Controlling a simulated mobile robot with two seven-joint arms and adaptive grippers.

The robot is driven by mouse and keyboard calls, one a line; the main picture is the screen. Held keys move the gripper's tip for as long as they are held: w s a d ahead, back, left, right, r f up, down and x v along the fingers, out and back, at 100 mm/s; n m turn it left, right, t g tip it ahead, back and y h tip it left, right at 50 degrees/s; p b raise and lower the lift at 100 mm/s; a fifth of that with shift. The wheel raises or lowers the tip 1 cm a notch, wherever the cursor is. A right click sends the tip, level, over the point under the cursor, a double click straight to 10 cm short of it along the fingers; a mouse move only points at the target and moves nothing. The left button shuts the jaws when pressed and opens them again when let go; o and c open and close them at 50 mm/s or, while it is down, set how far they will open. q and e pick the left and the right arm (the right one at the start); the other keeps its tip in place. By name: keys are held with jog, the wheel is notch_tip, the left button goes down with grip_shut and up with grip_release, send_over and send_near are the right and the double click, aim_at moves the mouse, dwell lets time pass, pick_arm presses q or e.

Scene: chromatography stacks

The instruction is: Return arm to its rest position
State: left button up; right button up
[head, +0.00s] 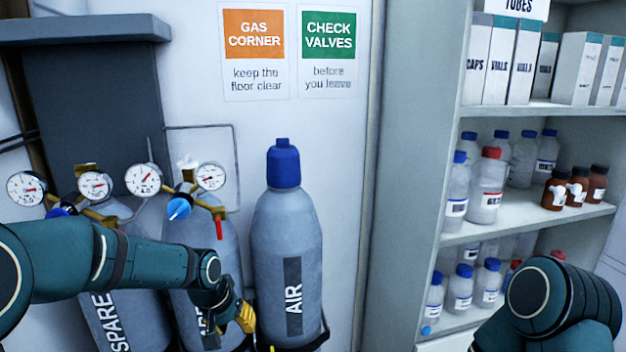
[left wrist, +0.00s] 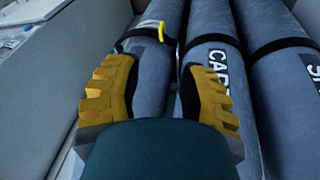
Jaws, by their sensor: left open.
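My left arm (head: 120,262) comes in from the left of the head view, in front of the gas cylinders. Its gripper (head: 242,312) points down, with yellow finger pads, low beside the AIR cylinder (head: 263,240). In the left wrist view the left gripper (left wrist: 165,95) has its two yellow fingers apart with nothing gripped between them; grey cylinders lie beyond. My right arm (head: 555,305) shows at the lower right of the head view; its gripper is out of view.
Pressure gauges (head: 144,180) and valves with a blue knob (head: 179,208) stand close above the left arm. Cylinders labelled SPARE (head: 125,318) and others are strapped at the wall. A shelf (head: 520,222) with bottles and boxes stands at the right.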

pick_arm(q)
jog(key=s+d+f+b, duration=0.1)
jog(key=s+d+f, duration=0.1)
jog(key=s+f, duration=0.5)
jog(key=s+d+f+n+h+b, duration=0.1)
jog(key=s+f, duration=0.5)
jog(key=f, duration=0.6)
jog(key=s+d+f+n+g+b, duration=0.1)
jog(key=s+d+f+b, duration=0.1)
jog(key=s+f, duration=0.5)
notch_tip(320, 180, down, 4)
jog(key=shift+s+d+r+h, duration=0.2)
jog(key=shift+s+d+h, duration=0.2)
jog(key=shift+d, duration=0.35)
